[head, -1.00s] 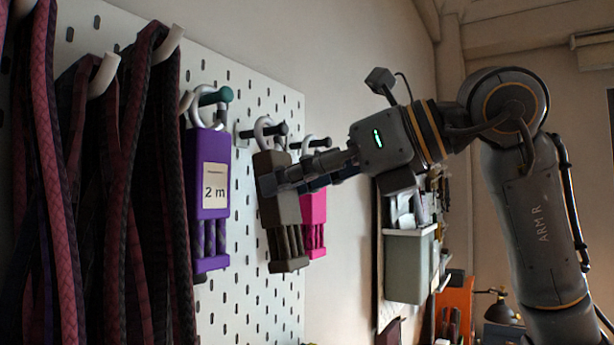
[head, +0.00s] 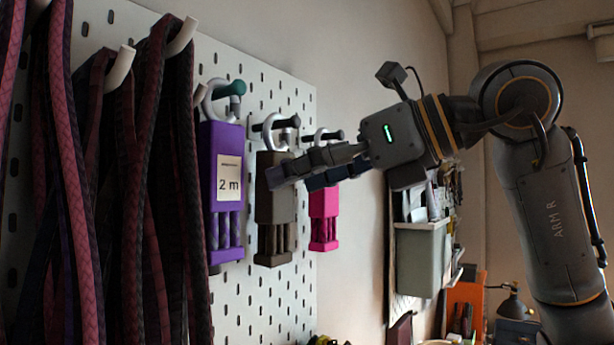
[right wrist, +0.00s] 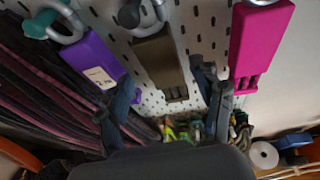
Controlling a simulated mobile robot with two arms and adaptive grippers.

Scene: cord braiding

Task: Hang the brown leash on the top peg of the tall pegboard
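The brown leash (head: 274,215) is a dark brown bundle with a grey metal ring. In the head view it hangs straight down, its ring over a black peg (head: 264,127) of the white pegboard (head: 262,87). It also shows in the right wrist view (right wrist: 160,60). My right gripper (head: 292,179) is beside the bundle's front. In the right wrist view the fingers of my right gripper (right wrist: 165,80) are spread apart, with the lower end of the brown leash showing between them. Part of the bundle's edge is behind a finger. My left gripper is not in view.
A purple leash bundle (head: 222,180) labelled "2 m" hangs on a teal peg to the left. A pink bundle (head: 323,217) hangs just to the right. Dark red braided cords (head: 70,180) hang from white pegs at the far left. A grey-green bin (head: 420,255) is at the right.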

